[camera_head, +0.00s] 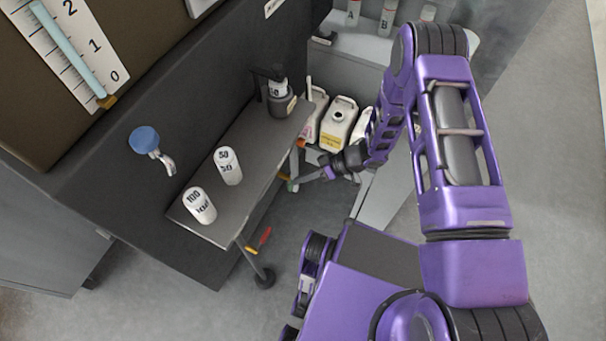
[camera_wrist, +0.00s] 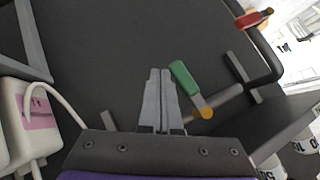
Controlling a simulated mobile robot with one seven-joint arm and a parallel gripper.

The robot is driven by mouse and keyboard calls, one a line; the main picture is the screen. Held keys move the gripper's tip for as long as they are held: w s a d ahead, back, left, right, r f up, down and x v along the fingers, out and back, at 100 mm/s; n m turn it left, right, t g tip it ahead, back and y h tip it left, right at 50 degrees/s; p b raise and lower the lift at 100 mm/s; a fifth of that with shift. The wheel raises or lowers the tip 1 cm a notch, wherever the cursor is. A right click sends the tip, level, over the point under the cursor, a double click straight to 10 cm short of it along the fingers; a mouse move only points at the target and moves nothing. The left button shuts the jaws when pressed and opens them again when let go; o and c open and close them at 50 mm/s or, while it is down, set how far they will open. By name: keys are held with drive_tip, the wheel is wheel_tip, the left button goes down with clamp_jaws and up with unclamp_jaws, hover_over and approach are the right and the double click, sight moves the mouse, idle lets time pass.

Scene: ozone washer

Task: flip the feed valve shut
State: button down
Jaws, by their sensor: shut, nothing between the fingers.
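A lever valve with a green handle (camera_wrist: 184,77) and a yellow-orange pivot (camera_wrist: 206,113) sits on a grey pipe (camera_wrist: 228,98) in the wrist view. A second valve with a red handle (camera_wrist: 253,18) shows at the upper right; in the head view its red and yellow handle (camera_head: 264,238) is below the shelf. No label tells which is the feed valve. My gripper (camera_wrist: 160,75) is shut and empty, its tips just left of the green handle; I cannot tell if they touch. In the head view my gripper (camera_head: 308,178) reaches in beside the shelf's end.
A grey shelf (camera_head: 253,160) carries white cylinders marked 50 (camera_head: 228,167) and 100 (camera_head: 199,206). White jugs (camera_head: 338,125) stand behind my gripper; one jug (camera_wrist: 38,118) with a hose is at the wrist view's left. A blue-knobbed tap (camera_head: 144,139) projects from the dark panel.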

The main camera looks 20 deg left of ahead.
idle(0.7)
drive_tip(key=p+v, duration=0.2)
drive_tip(key=v, duration=1.5)
drive_tip(key=shift+d+r, duration=0.1)
